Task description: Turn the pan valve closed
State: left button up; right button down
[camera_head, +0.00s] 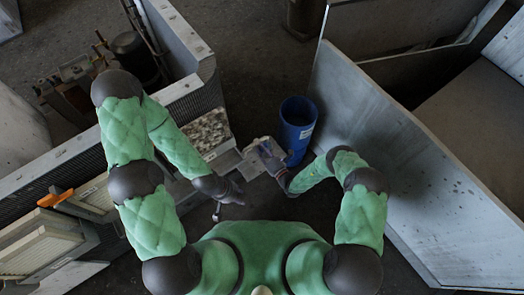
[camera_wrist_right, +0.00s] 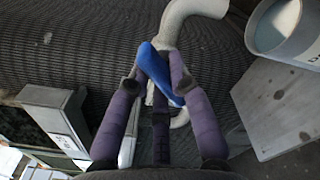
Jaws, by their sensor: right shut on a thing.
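The valve's blue handle (camera_wrist_right: 158,75) sits in front of a pale bent pipe (camera_wrist_right: 190,12) in the right wrist view. In the head view my right gripper (camera_head: 268,152) is at a pale grey fitting, and the handle is mostly hidden there. My left gripper (camera_head: 235,192) is dark and small, low near the middle, apart from the valve. Its fingers are too unclear to judge.
A blue bin (camera_head: 298,125) stands right beside my right gripper; its open top shows in the wrist view (camera_wrist_right: 285,25). A large grey metal panel (camera_head: 400,170) fills the right. A housing with mesh sides (camera_head: 195,105) and an orange handle (camera_head: 55,198) stand left. Dark floor lies behind.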

jog(key=m+b, duration=0.1)
jog(key=m, duration=0.3)
jog(key=shift+w+m+b, duration=0.1)
jog(key=shift+m+b, duration=0.2)
jog(key=shift+b, duration=0.05)
jog(key=m+b, duration=0.1)
jog(key=m, duration=0.3)
jog(key=shift+d, duration=0.15)
jog(key=c, duration=1.1)
grip_release()
jog(key=v, duration=1.2)
